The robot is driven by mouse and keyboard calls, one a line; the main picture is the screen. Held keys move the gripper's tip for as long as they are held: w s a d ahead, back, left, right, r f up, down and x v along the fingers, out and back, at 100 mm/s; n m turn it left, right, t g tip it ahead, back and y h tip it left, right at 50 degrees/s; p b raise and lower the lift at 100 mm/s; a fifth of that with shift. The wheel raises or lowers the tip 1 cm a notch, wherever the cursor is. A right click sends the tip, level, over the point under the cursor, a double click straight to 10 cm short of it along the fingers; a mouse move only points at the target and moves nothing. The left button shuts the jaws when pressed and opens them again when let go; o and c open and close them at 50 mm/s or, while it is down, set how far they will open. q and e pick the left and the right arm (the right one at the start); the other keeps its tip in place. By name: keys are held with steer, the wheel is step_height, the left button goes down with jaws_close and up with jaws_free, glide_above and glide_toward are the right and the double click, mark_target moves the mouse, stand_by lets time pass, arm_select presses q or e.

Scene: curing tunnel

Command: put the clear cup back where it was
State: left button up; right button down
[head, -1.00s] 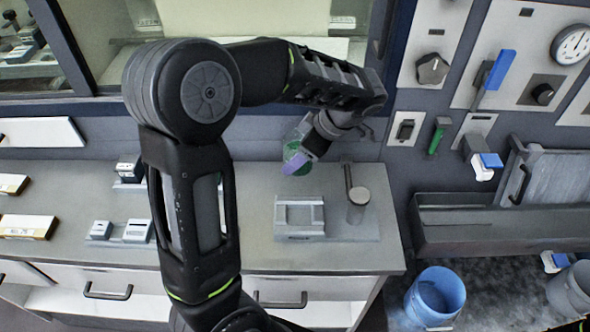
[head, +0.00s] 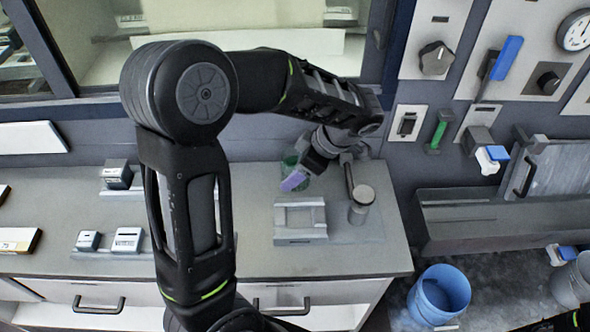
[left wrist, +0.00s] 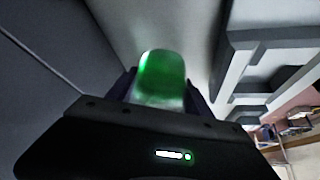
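The clear cup (head: 289,164), with a green look to it, is at the back of the grey counter near the wall, partly hidden by my left gripper. It also shows in the left wrist view (left wrist: 160,80) between the two fingers. My left gripper (head: 297,177), with purple fingertips, is shut on the cup. I cannot tell whether the cup's base touches the counter.
A grey square fixture (head: 300,219) and a metal cylinder with a lever (head: 362,198) stand on the counter in front of the cup. Small white boxes (head: 127,239) sit to the left. A blue bucket (head: 440,294) is on the right.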

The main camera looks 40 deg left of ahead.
arm_select(q)
steer(key=o, duration=0.5)
steer(key=shift+r, duration=0.1)
steer(key=v, duration=0.6)
steer(key=shift+r+p, duration=0.15)
steer(key=shift+p, duration=0.15)
steer(key=p+v, duration=0.5)
steer(key=shift+d+r, duration=0.25)
steer(key=shift+r, duration=0.05)
